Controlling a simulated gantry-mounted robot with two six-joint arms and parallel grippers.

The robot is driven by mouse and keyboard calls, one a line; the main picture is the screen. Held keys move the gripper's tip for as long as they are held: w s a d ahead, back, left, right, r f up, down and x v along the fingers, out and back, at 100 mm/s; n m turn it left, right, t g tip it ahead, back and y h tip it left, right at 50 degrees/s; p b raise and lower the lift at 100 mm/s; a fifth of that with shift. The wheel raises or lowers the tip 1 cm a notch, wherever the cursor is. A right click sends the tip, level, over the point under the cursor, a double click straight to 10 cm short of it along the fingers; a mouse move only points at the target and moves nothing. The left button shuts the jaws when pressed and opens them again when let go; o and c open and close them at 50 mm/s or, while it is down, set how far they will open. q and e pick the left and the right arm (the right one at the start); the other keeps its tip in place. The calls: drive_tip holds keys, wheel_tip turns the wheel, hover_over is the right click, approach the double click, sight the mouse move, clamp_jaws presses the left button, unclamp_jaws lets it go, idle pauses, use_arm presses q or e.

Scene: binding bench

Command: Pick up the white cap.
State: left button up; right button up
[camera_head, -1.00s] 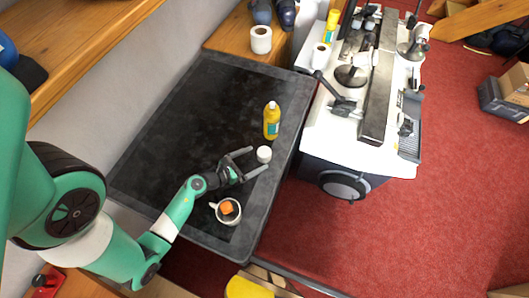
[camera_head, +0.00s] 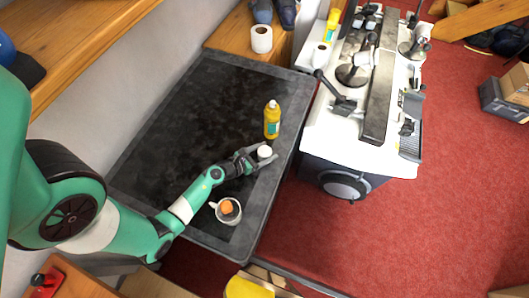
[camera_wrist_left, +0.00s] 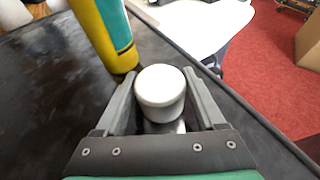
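The white cap (camera_head: 264,152) is on the dark bench mat near its right edge, just below the yellow bottle. In the left wrist view the cap (camera_wrist_left: 160,88) is round and sits between my two fingers. My left gripper (camera_head: 266,153) is around the cap with one finger on each side, and it also shows in the left wrist view (camera_wrist_left: 160,75). A narrow gap shows beside the cap, so the fingers look open. A shiny grey area below the cap is partly hidden. My right gripper is not in view.
The yellow bottle (camera_head: 272,120) stands close to the cap and my left finger. A white mug (camera_head: 229,212) with an orange thing inside stands near my forearm. The dark mat (camera_head: 190,120) is clear at left. A white machine (camera_head: 330,140) stands to the right.

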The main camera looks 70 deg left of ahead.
use_arm(q)
drive_tip(key=shift+r, duration=0.1)
drive_tip(key=c, duration=0.8)
